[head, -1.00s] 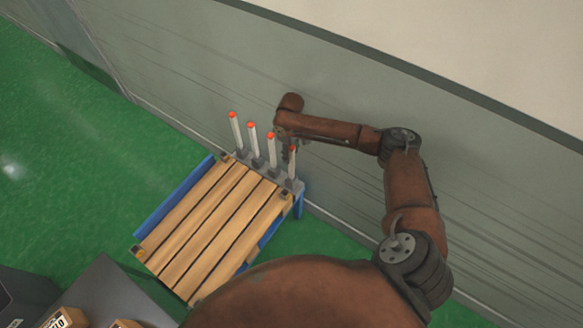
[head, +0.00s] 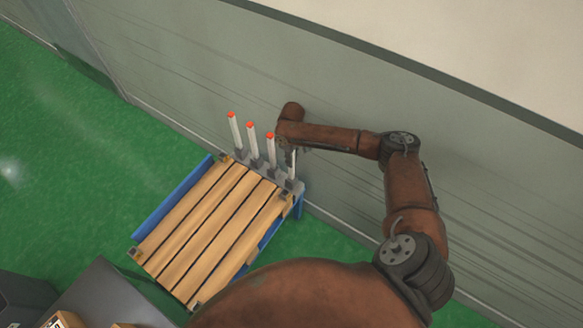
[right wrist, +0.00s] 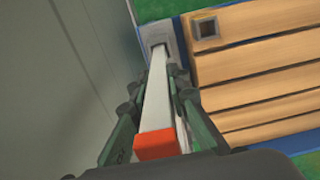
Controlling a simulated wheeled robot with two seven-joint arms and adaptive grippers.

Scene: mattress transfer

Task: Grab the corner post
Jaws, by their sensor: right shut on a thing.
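The corner post (head: 291,172) is the rightmost of a row of white posts with orange tips. It stands upright in a grey holder at the far end of the slatted wooden pallet (head: 215,225). My right gripper (head: 289,151) is at the upper part of this post, and its wrist hides the tip in the head view. In the right wrist view the post (right wrist: 156,95) runs between the two fingers (right wrist: 158,108), orange end (right wrist: 156,145) toward the camera, and the fingers are shut on it. My left gripper is not in view.
Three more posts (head: 253,143) stand just left of the held one. A grey wall (head: 330,110) rises close behind the row. Blue rails (head: 172,197) flank the pallet. A dark grey surface (head: 105,295) with boxes (head: 65,319) is at lower left. Green floor (head: 60,170) is open at left.

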